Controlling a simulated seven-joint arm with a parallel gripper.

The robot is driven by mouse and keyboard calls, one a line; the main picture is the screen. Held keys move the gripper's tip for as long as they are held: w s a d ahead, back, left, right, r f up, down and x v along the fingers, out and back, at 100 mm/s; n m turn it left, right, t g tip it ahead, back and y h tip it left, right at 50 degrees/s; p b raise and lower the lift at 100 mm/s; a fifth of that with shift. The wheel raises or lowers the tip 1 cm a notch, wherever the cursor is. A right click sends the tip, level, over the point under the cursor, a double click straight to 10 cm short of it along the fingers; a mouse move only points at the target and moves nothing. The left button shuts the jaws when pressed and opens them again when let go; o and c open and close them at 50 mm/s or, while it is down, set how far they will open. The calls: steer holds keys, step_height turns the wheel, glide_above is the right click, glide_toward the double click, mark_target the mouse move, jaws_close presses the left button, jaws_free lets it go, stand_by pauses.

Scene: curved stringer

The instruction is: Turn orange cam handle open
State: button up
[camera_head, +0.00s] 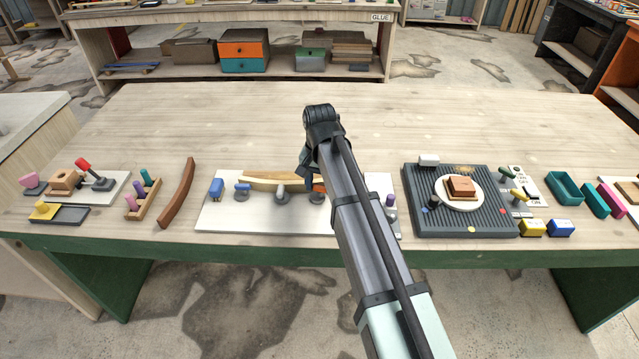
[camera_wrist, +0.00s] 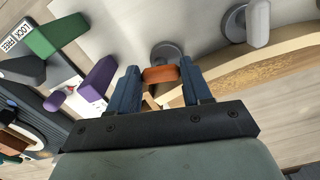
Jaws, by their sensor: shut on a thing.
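The orange cam handle (camera_wrist: 160,74) lies between the two blue fingers of my gripper (camera_wrist: 161,88) in the wrist view. My gripper is shut on it. In the head view only a small orange piece of the handle (camera_head: 318,187) shows beside my arm, which hides the rest. A round grey mount (camera_wrist: 165,52) is just behind the handle in the wrist view. The curved wooden stringer (camera_wrist: 255,68) runs beside the handle on a white board (camera_head: 225,218). Grey cams (camera_head: 281,193) stand along the stringer's near edge.
A purple peg (camera_wrist: 97,76) and a green handle (camera_wrist: 55,35) are left of my gripper in the wrist view. A ribbed dark plate (camera_head: 487,200) lies right of my arm. The table's back half is clear.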

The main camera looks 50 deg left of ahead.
mark_target(321, 188)
steer(key=n, duration=0.3)
stand_by(0.4)
steer(key=o, duration=0.8)
steer(key=shift+r, duration=0.1)
step_height(321, 188, up, 14)
steer(key=shift+f, duration=0.2)
steer(key=shift+d, duration=0.1)
stand_by(0.3)
